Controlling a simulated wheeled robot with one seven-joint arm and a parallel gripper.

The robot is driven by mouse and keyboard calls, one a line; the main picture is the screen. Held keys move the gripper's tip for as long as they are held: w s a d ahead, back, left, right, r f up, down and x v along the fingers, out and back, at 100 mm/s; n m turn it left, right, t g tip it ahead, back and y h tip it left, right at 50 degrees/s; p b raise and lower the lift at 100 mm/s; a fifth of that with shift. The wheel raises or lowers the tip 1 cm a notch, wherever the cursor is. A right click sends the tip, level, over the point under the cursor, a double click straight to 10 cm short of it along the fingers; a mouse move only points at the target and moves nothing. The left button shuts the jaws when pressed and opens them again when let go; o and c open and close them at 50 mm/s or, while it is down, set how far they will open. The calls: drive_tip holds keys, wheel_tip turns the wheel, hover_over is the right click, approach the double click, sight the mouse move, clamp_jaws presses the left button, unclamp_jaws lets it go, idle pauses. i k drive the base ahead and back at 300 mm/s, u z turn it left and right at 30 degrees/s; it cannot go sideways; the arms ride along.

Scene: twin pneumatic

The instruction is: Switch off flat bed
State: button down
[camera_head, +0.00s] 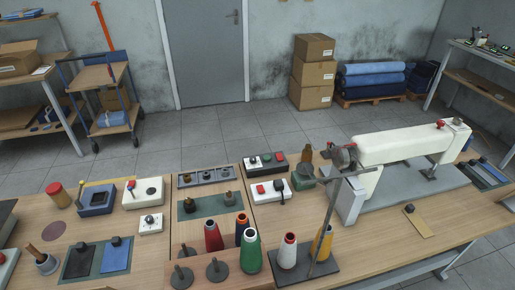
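A long cream sewing machine (395,147) with a grey flat bed plate (425,192) stands at the right of the wooden table, with a dark wheel at its left end. To its left are two small switch boxes. The front box (271,191) is whitish with a red button and a black switch part. I cannot read any labels or tell which box belongs to the flat bed. My gripper is not in view.
Thread cones (249,250) stand at the table's front middle, near a thin upright rod (327,228). A white box with a lever (143,193), a white knob box (150,223) and dark trays are at left. Cartons (313,72) and a cart (101,98) stand behind; floor between is clear.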

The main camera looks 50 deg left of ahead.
sight(279, 156)
drive_tip(key=u, duration=0.45)
drive_tip(key=i, duration=0.4)
drive_tip(key=u, duration=0.45)
